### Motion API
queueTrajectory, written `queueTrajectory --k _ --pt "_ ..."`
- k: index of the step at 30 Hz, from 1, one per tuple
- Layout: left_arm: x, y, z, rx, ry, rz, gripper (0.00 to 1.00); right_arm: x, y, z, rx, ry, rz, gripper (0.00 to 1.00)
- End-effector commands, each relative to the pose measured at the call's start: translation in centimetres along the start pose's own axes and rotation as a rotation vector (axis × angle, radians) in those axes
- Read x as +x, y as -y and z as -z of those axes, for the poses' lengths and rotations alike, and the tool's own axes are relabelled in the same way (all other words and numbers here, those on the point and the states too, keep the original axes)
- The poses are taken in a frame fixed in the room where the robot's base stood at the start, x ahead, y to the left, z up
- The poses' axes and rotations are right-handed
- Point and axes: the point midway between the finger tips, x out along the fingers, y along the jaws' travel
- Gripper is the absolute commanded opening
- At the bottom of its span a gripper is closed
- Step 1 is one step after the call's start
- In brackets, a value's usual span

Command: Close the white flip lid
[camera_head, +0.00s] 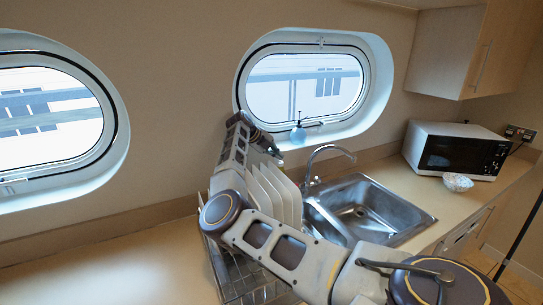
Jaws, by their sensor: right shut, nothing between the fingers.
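I cannot make out a white flip lid for certain in the head view. White upright plate-like pieces (282,190) stand in a wire dish rack (250,281), partly behind my right arm. My right arm comes in from the lower right, bends at the left of the rack and reaches up and away toward the wall. My right gripper (262,143) is at its far end, below and left of the right porthole. It is shut and empty. Whether it touches anything is hidden by the arm. My left gripper is not in view.
A steel sink (368,211) with a tap (322,158) lies right of the rack. A blue soap bottle (298,133) stands on the sill of the right porthole (305,87). A microwave (455,151) and a patterned bowl (457,182) are at right. The left counter is clear.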

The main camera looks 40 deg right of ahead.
Motion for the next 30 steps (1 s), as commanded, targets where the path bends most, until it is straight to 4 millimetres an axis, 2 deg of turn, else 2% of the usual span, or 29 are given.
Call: queueTrajectory --k 9,13,17,30 --pt "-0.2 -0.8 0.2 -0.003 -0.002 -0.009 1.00 0.7 1.0 -0.1 0.000 0.001 0.001 0.00" --pt "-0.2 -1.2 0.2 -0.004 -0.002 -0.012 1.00 1.0 1.6 0.0 0.005 0.000 -0.068 0.00" --pt "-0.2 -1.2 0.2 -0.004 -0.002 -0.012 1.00 1.3 1.8 -0.1 0.004 0.002 -0.140 0.00" --pt "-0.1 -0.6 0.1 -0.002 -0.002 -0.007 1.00 2.5 2.4 -0.1 0.000 0.000 -0.132 0.00"
